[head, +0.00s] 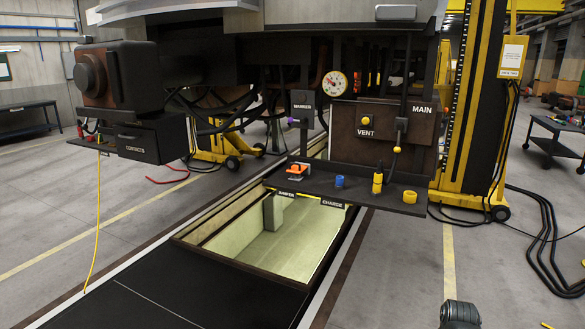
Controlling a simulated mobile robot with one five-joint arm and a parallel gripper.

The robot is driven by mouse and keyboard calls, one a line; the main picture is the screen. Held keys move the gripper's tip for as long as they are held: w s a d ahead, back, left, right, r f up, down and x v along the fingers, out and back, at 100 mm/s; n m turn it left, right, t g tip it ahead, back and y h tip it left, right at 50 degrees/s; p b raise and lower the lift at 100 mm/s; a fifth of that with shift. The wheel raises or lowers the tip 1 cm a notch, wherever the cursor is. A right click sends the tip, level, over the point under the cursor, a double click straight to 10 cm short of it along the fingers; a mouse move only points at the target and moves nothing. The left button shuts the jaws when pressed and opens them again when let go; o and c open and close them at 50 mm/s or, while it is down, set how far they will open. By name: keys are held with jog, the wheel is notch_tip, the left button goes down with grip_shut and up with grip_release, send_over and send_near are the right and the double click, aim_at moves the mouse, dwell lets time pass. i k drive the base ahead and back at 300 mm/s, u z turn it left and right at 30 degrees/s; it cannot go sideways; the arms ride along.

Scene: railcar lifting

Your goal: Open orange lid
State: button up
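An orange lid (298,169) sits at the left end of a dark shelf under the railcar, on top of a small pale and dark base. It appears closed, but it is small in the picture and its hinge or latch cannot be made out. A dark rounded part of my arm shows at the bottom edge, right of centre. My gripper fingers are not in view, and nothing touches the lid.
The shelf (345,193) also bears a blue cap (339,182), a yellow fitting (377,184) and a yellow ring (410,197). A panel (384,133) marked VENT and MAIN hangs above. An open floor pit (265,245) lies below. A yellow lifting column (478,100) stands right.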

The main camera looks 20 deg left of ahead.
aim_at(297, 168)
jog(key=u, duration=0.5)
jog(key=i, duration=0.95)
jog(key=u, duration=1.4)
jog(key=i, duration=2.25)
jog(key=u, duration=0.1)
